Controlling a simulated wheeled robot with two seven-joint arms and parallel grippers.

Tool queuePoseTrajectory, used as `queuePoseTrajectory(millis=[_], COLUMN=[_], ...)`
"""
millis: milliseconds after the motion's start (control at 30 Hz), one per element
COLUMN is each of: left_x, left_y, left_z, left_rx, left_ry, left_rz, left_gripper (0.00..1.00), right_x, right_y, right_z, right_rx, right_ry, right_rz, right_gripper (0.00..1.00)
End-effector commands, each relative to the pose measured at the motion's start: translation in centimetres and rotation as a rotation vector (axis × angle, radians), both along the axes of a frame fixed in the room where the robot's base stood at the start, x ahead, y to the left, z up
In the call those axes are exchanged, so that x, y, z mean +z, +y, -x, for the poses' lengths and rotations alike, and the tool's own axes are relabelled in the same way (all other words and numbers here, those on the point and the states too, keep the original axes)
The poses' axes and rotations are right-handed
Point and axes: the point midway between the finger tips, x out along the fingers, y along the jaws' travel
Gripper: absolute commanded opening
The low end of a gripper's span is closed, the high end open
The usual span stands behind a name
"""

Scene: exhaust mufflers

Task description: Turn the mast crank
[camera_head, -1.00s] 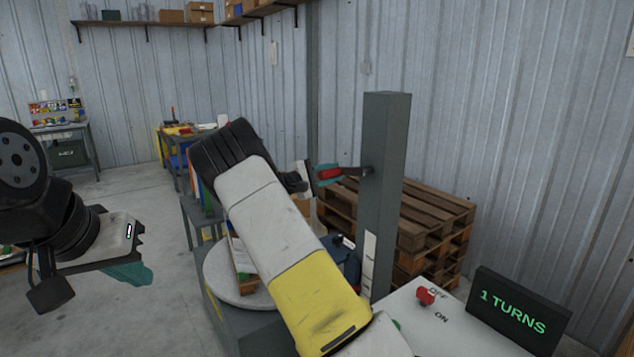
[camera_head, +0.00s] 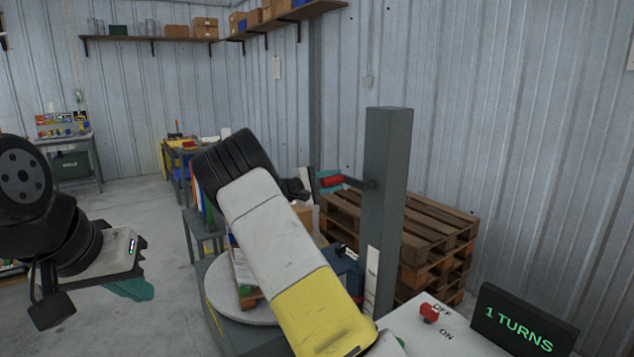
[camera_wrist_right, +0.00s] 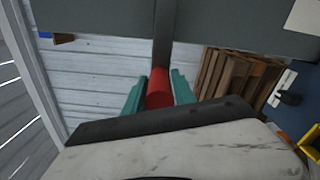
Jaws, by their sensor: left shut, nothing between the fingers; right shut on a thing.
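The mast (camera_head: 386,200) is a dark grey square post standing upright right of centre in the head view. Its crank has a dark arm (camera_head: 358,183) and a red handle (camera_head: 333,181) pointing left. My right gripper (camera_head: 328,180) is shut on the red handle. In the right wrist view the handle (camera_wrist_right: 160,88) lies between the teal fingers (camera_wrist_right: 158,90), with the mast (camera_wrist_right: 230,32) across the top. My left gripper (camera_head: 135,289) is shut and empty at the left, away from the mast. A display (camera_head: 522,322) reads "1 TURNS".
A white panel (camera_head: 455,345) with a red OFF/ON switch (camera_head: 430,313) is at the lower right. Stacked wooden pallets (camera_head: 440,235) stand behind the mast. A round grey turntable (camera_head: 262,317) is partly hidden behind my right arm.

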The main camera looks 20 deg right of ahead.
Motion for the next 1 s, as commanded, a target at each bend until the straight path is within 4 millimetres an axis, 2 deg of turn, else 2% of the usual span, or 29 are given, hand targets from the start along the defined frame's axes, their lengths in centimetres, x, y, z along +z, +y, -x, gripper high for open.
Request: queuePoseTrajectory(millis=[33, 100, 467, 800, 1000], left_x=[0.0, 0.0, 0.0, 0.0, 0.0], left_y=[0.0, 0.0, 0.0, 0.0, 0.0], left_z=[0.0, 0.0, 0.0, 0.0, 0.0], left_rx=[0.000, 0.000, 0.000, 0.000, 0.000], left_ry=[0.000, 0.000, 0.000, 0.000, 0.000], left_rz=[0.000, 0.000, 0.000, 0.000, 0.000], left_gripper=[0.00, 0.00, 0.00, 0.00, 0.00], right_x=[0.5, 0.5, 0.1, 0.1, 0.2], right_y=[-0.2, -0.2, 0.2, 5.3, 7.1], right_z=[0.2, 0.2, 0.2, 1.9, 2.6], right_rx=[-0.008, -0.008, -0.004, -0.002, -0.005], right_ry=[-0.002, -0.002, 0.000, 0.000, -0.001], right_rz=[0.010, 0.009, 0.004, 0.003, 0.005], right_gripper=[0.35, 0.49, 0.49, 0.49, 0.49])
